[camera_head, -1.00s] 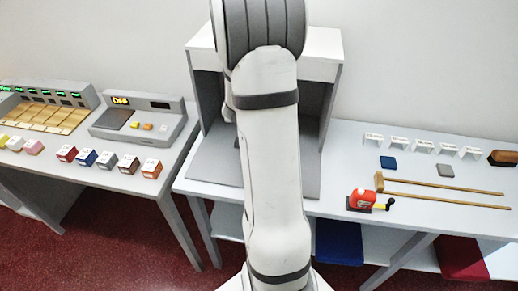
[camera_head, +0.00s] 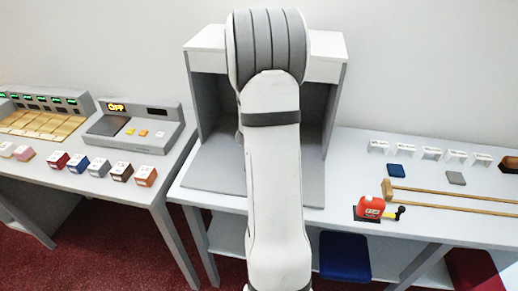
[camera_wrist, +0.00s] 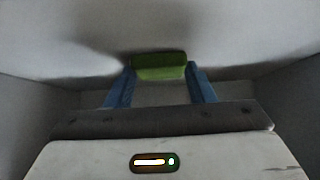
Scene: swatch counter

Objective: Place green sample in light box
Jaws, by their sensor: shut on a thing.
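The green sample (camera_wrist: 159,66) shows in the wrist view, held between the two blue fingers of my gripper (camera_wrist: 160,75). My gripper is shut on it. Grey walls close in on both sides and a pale surface lies around the sample, so the gripper appears to be inside the light box. The light box (camera_head: 205,110) is a grey open-fronted booth with a white top in the head view. My arm covers its middle, hiding my gripper and the sample there. I cannot tell whether the sample touches a surface.
On the right counter lie a blue swatch (camera_head: 395,171), a grey swatch (camera_head: 455,178), long wooden sticks (camera_head: 455,199) and a red device (camera_head: 371,207). On the left are a console (camera_head: 140,125) reading OFF and several coloured cubes, one orange (camera_head: 146,176). Small white signs stand behind the swatches.

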